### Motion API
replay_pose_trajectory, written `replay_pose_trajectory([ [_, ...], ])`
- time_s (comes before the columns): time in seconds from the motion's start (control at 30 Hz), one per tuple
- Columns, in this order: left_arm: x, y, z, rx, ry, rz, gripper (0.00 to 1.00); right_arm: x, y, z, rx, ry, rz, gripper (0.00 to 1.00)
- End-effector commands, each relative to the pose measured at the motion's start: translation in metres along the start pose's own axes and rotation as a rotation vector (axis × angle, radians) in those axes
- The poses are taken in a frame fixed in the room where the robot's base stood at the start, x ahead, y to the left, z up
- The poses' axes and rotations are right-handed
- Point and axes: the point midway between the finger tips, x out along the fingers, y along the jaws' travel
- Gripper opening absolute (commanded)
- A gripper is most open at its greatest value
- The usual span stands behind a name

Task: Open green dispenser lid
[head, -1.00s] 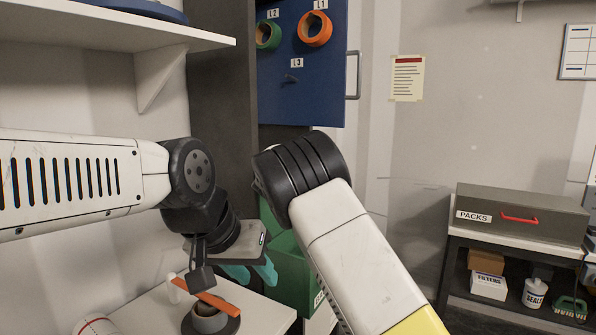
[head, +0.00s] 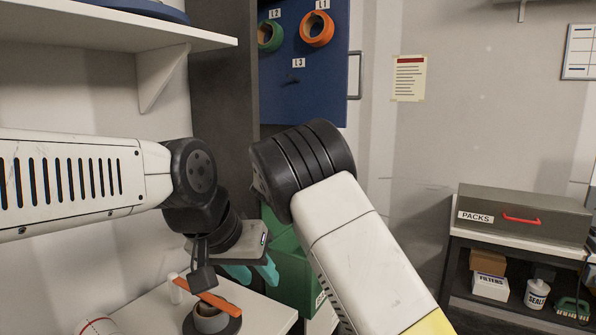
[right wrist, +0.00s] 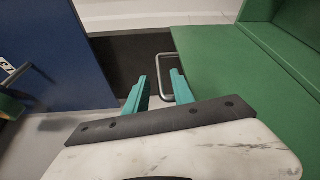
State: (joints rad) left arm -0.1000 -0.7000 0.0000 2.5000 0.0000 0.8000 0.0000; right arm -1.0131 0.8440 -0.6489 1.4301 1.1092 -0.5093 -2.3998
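The green dispenser (head: 292,268) stands behind my right forearm in the head view, partly hidden. In the right wrist view, its broad green panel (right wrist: 225,85) fills the right side, and a grey bar handle (right wrist: 163,64) sits at the panel's left edge. My right gripper (right wrist: 159,84) is open, its teal fingers on either side of the handle in the picture; I cannot tell whether they touch it. The right gripper is hidden in the head view. My left gripper (head: 253,274) is open and empty, teal fingers pointing down, in front of the dispenser's left side.
A blue panel (head: 290,90) with hung rings stands behind. A shelf unit with a PACKS box (head: 530,212) is at right. Floor between is clear.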

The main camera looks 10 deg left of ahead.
Motion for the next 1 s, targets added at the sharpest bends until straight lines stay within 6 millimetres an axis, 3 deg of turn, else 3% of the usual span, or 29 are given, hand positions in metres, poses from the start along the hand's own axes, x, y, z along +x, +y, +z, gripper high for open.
replay_pose_trajectory([
  [0.1, 0.0, 0.0, 0.0, 0.0, 0.0, 0.0, 0.36, -0.023, 0.001, -0.001, 0.0, 0.003, -0.001, 0.3],
  [0.3, 0.0, 0.0, 0.0, 0.0, 0.0, 0.0, 0.36, -0.046, 0.001, -0.001, 0.0, 0.002, 0.0, 0.3],
  [0.73, 0.0, 0.0, 0.0, 0.0, 0.0, 0.0, 0.36, -0.049, 0.0, 0.003, 0.015, 0.004, -0.007, 0.3],
  [0.87, 0.0, 0.0, 0.0, 0.0, 0.0, 0.0, 0.36, -0.047, -0.004, 0.027, 0.123, 0.029, -0.059, 0.3],
  [1.0, 0.0, 0.0, 0.0, 0.0, 0.0, 0.0, 0.36, -0.056, -0.013, 0.073, 0.376, 0.088, -0.181, 0.3],
])
